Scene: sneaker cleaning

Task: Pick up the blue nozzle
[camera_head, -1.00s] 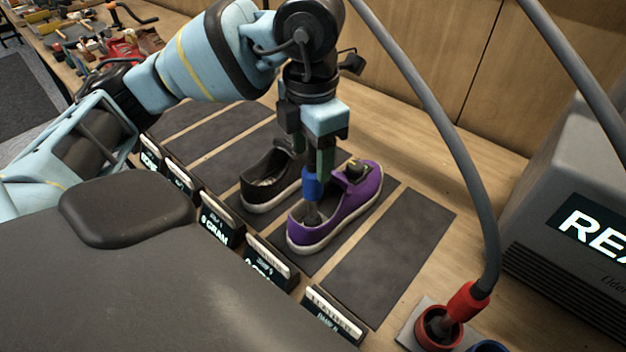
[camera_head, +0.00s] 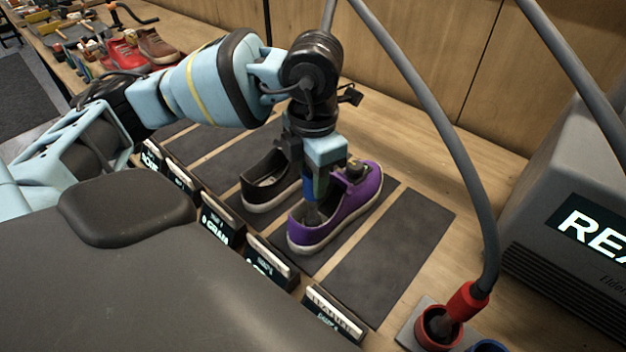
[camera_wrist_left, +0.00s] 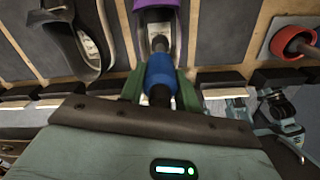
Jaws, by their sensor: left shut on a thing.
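The blue nozzle (camera_head: 309,187) is between the fingers of my left gripper (camera_head: 318,180), which is shut on it. In the left wrist view the nozzle (camera_wrist_left: 160,72) is a blue collar with dark ends, held between the green fingers of my gripper (camera_wrist_left: 160,88). The nozzle's dark lower end points into the opening of a purple shoe (camera_head: 345,212). The gripper hides part of the nozzle in the head view. My right gripper is not in view.
A black shoe (camera_head: 262,192) stands left of the purple one on dark mats. A red nozzle (camera_head: 462,302) on a grey hose sits in a holder at the front right. A grey machine (camera_head: 545,245) stands at the right. An empty mat (camera_head: 390,260) lies right of the purple shoe.

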